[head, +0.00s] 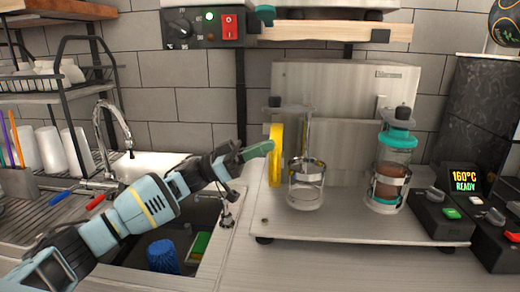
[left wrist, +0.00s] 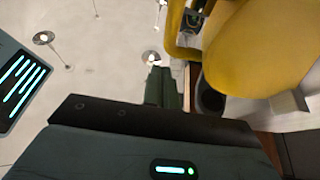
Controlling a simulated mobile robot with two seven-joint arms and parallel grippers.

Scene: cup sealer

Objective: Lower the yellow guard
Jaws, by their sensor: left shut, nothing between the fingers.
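The yellow guard (head: 277,172) stands upright at the left side of the cup sealer, next to its left cup holder (head: 305,196). My left gripper (head: 262,149) reaches in from the left with its green fingers shut and empty. The fingertips are at the guard's upper part in the head view; I cannot tell whether they touch it. In the left wrist view the guard (left wrist: 262,48) fills the upper right, and the shut fingers (left wrist: 163,88) lie just left of it. My right gripper is not in view.
The sealer's right holder carries a teal-topped clear container (head: 397,155) with brown contents. A control unit (head: 464,181) at the right reads 160°C READY. A sink (head: 185,245) lies below my left arm, with a faucet (head: 112,125) behind. The front counter is clear.

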